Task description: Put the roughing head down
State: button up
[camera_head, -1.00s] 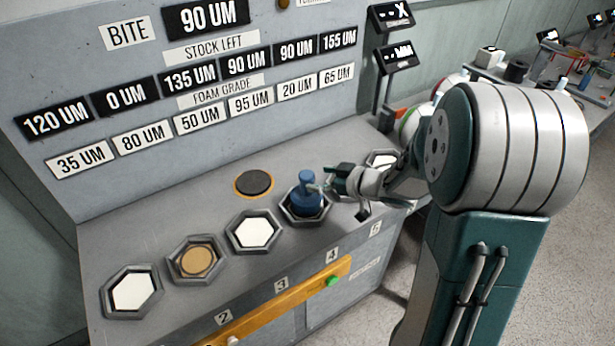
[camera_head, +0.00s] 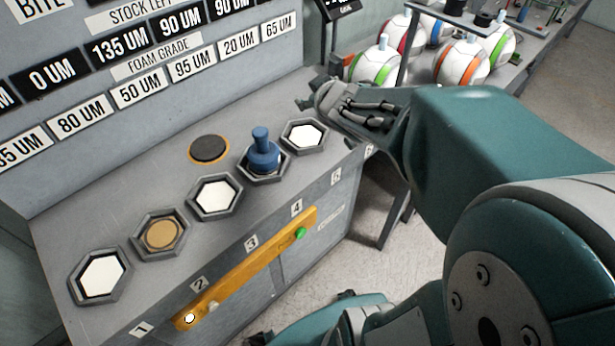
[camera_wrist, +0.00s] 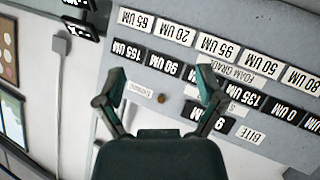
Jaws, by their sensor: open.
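A blue tool head (camera_head: 264,152) with a knob on top, which I take to be the roughing head, stands upright in a hexagonal holder (camera_head: 283,172) on the grey bench. My gripper (camera_head: 318,95) is apart from it, up and to the right, beyond the rightmost holder. In the wrist view my gripper (camera_wrist: 157,90) has its two fingers spread wide with nothing between them. The blue head does not show in the wrist view, which faces the sign panel.
Other hexagonal holders hold white discs (camera_head: 215,198) and a tan disc (camera_head: 162,233). A round black pad (camera_head: 209,150) lies behind the row. The sign panel (camera_head: 150,75) rises at the back. Striped balls (camera_head: 461,62) sit beyond the bench at right.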

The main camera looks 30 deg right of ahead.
jog(key=s+a+m+g, duration=0.1)
jog(key=s+a+g, duration=0.1)
jog(key=s, duration=0.4)
jog(key=s+a+m+g+y, duration=0.1)
jog(key=s+a+g, duration=0.2)
jog(key=s+a, duration=0.2)
jog(key=s+a+m+g, duration=0.1)
jog(key=s+a+g, duration=0.1)
jog(key=s, duration=0.7)
jog(key=shift+a+f, duration=0.4)
jog(key=shift+a, duration=0.5)
